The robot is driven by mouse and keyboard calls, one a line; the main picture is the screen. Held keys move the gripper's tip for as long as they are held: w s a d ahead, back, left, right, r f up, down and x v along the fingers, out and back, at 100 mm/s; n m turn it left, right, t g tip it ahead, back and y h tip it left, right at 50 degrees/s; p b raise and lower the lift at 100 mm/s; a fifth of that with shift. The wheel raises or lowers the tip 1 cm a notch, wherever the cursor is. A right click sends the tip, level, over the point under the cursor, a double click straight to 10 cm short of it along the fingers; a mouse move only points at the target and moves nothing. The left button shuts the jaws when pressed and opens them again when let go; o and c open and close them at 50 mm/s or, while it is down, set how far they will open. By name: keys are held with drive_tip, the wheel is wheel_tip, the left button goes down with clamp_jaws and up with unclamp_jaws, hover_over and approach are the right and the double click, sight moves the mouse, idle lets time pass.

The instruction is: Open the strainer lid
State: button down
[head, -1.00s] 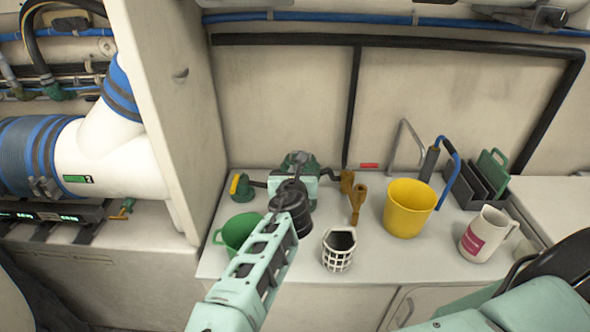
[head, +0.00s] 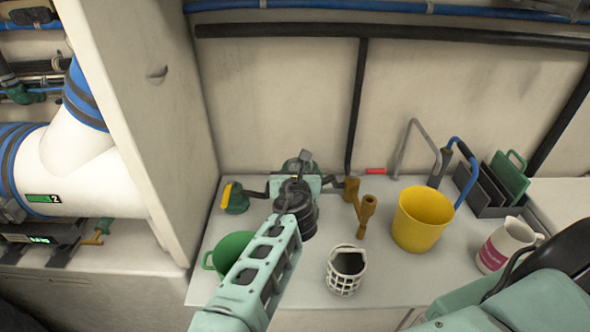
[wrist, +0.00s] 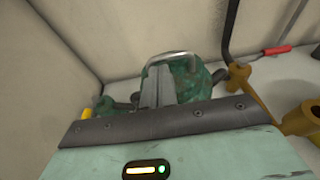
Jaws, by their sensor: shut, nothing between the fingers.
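The strainer is the dark green round body at the back of the counter, and its rounded top (head: 291,164) shows behind my gripper in the head view. In the wrist view its green top (wrist: 205,82) fills the middle, with a curved metal bar (wrist: 172,55) over it. My gripper (head: 305,156) reaches over the strainer from the front, its grey fingers shut and empty. In the wrist view the fingers (wrist: 157,75) stand close to the metal bar; I cannot tell whether they touch. My gripper and arm hide much of the strainer. Its lid looks closed.
A green cup (head: 229,249), a white basket (head: 345,278), a yellow bucket (head: 421,220) and a white mug (head: 497,248) stand along the front. A yellow-handled valve (head: 234,199) is left of the strainer, a bronze fitting (head: 364,212) right. The cabinet wall (head: 145,110) is close at left.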

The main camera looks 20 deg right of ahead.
drive_tip(key=shift+r, duration=0.15)
drive_tip(key=shift+w+r+g+p, duration=0.2)
drive_tip(key=shift+r+g+p, duration=0.1)
drive_tip(key=shift+p, duration=0.8)
